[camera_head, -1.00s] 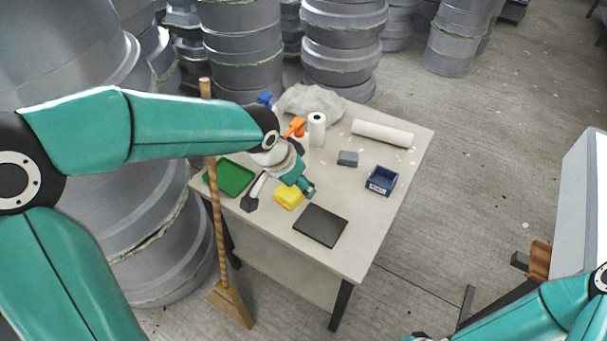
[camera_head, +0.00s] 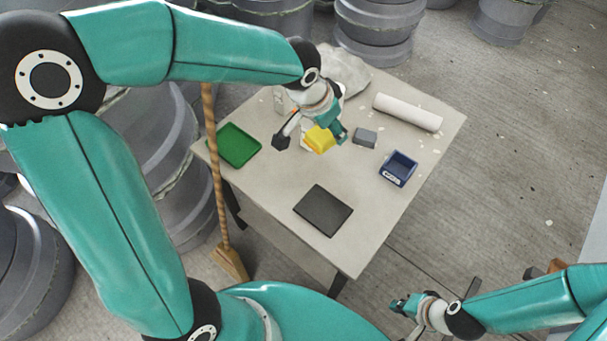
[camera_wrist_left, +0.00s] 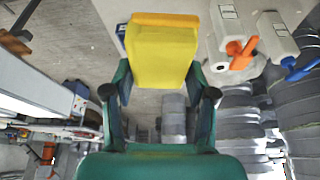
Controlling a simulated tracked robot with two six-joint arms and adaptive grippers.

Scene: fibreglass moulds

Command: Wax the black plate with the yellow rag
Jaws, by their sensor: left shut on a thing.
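The black plate (camera_head: 323,211) lies flat on the table's near part, with nothing on it. My left gripper (camera_head: 312,139) is shut on the yellow rag (camera_head: 319,138) and holds it behind the plate, apart from it. In the left wrist view the rag (camera_wrist_left: 162,55) is a thick yellow block between my green fingers (camera_wrist_left: 160,95). My right gripper (camera_head: 405,305) is off the table, low at the right. Its fingers are too small to tell their opening.
A broom (camera_head: 216,180) leans at the left edge.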

